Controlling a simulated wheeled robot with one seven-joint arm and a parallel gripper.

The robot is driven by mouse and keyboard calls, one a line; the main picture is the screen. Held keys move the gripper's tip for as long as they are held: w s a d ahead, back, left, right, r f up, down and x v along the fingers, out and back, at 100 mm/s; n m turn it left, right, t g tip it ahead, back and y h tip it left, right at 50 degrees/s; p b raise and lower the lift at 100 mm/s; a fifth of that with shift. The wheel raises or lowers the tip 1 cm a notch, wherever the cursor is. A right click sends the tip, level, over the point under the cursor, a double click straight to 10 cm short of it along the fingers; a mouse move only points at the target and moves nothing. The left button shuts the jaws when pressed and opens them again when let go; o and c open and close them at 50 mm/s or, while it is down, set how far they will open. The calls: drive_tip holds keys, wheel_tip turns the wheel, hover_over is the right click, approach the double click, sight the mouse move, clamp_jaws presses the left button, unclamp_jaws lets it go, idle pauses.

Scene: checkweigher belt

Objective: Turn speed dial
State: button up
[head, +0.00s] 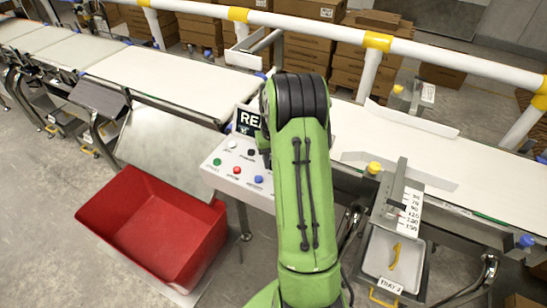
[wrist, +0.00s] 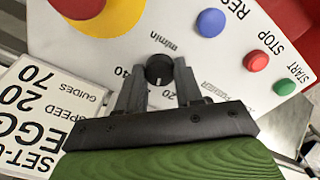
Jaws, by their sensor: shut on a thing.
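The speed dial (wrist: 159,70) is a black round knob with a pale mark, on the light control panel in the wrist view. It sits between the two dark fingers of my gripper (wrist: 158,82), which is shut on it. Numbers and the label "/min" are printed around the dial, partly hidden by the fingers. In the head view the control panel (head: 222,172) shows left of my green arm, which hides the dial and the gripper.
The panel has a blue button (wrist: 211,22), a red button (wrist: 257,61), a green button (wrist: 284,87) and a large red-and-yellow button (wrist: 98,12). A set-up card (wrist: 48,112) reads speed 20, guides 70. A red bin (head: 150,225) stands left; the conveyor belt (head: 180,85) runs behind.

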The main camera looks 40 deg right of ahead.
drive_tip(key=n, duration=0.4)
drive_tip(key=shift+n+p, duration=0.3)
drive_tip(key=shift+n, duration=0.1)
idle(0.5)
drive_tip(key=o, duration=1)
drive_tip(key=shift+o, duration=0.2)
wheel_tip(320, 180, up, 16)
drive_tip(key=p, duration=0.3)
drive_tip(key=shift+f, duration=0.1)
